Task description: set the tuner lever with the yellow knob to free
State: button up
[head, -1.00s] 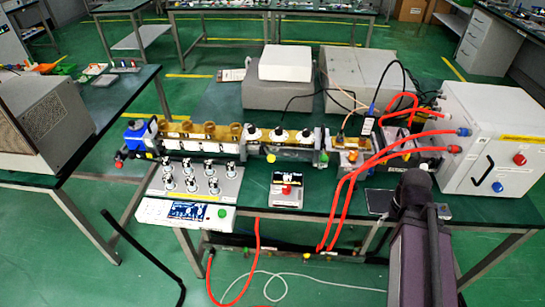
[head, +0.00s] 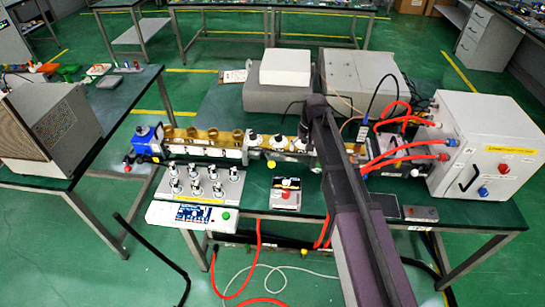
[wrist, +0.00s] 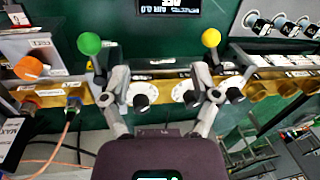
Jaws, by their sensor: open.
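The yellow knob (wrist: 211,37) is a ball on a lever at the upper right of the wrist view, just beyond my right finger. It also shows as a small yellow dot on the front of the brass line in the head view (head: 271,164). A green ball knob (wrist: 89,43) stands at the upper left of the wrist view, near my left finger. My gripper (wrist: 162,82) is open, its fingers wide apart over the brass line with white dials (wrist: 187,94) between them. I see no object held. Contact between right finger and yellow lever cannot be told.
An orange knob (wrist: 28,67) and cables are left in the wrist view. Brass ports (wrist: 260,90) lie to the right. In the head view, a white cabinet (head: 482,145) with red hoses stands right and a button box (head: 286,193) sits at the bench front.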

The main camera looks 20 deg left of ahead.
notch_tip(320, 180, up, 2)
jog(key=n+p, duration=0.1)
send_over(272, 162)
jog(key=w+d, duration=0.2)
jog(key=shift+s+d+r, duration=0.1)
jog(key=shift+s, duration=0.1)
jog(key=f+b, duration=0.4)
jog(key=a+f+b, duration=0.1)
jog(key=f+b, duration=0.4)
jog(key=s+a+f+b, duration=0.1)
jog(key=f+b, duration=0.3)
jog(key=shift+a+f, duration=0.2)
jog(key=shift+f, duration=0.1)
dwell(0.4)
grip_shut()
jog(key=shift+d, duration=0.1)
